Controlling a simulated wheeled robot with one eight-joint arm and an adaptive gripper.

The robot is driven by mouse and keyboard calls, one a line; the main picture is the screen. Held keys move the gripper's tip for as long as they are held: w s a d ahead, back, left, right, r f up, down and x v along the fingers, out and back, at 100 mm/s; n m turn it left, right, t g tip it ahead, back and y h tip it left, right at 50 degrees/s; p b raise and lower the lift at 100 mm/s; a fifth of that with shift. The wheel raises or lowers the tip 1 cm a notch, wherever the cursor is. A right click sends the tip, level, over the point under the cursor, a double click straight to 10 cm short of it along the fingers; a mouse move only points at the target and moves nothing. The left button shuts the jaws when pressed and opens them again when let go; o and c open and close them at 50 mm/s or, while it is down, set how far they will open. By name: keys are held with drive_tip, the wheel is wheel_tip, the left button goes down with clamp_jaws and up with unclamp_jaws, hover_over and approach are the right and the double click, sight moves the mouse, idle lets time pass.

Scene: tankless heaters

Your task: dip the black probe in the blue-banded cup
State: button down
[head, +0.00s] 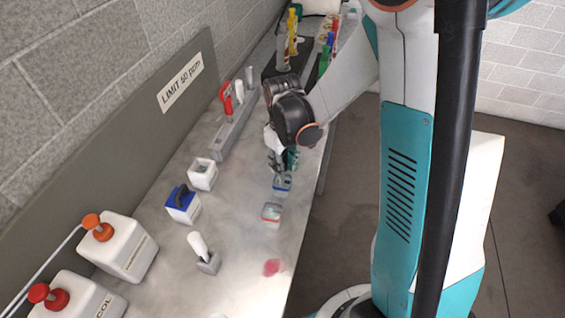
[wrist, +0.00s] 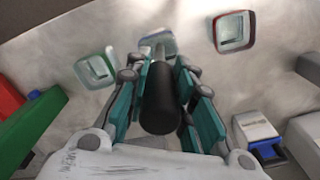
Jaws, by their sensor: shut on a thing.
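My gripper (head: 283,158) is shut on the black probe (wrist: 160,100), with its teal fingers on either side of the handle, as the wrist view shows (wrist: 160,72). The probe points away from the wrist camera, and its thin grey tip lies over the blue-banded cup (wrist: 170,41). In the head view this clear cup (head: 282,184) stands on the bench directly below my gripper. The probe is mostly hidden there by my gripper. I cannot tell whether the tip is inside the cup or just above it.
A red-banded cup (head: 271,213) stands nearer the head camera, and a green-banded cup (wrist: 97,68) is on the other side. A grey rack (head: 234,130) holds red and white handles. A blue-and-white block (head: 183,204) and a white holder (head: 202,175) stand left. A red spill (head: 271,267) marks the bench.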

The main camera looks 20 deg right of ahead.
drive_tip(key=shift+f+b, duration=0.8)
idle(0.7)
idle(1.5)
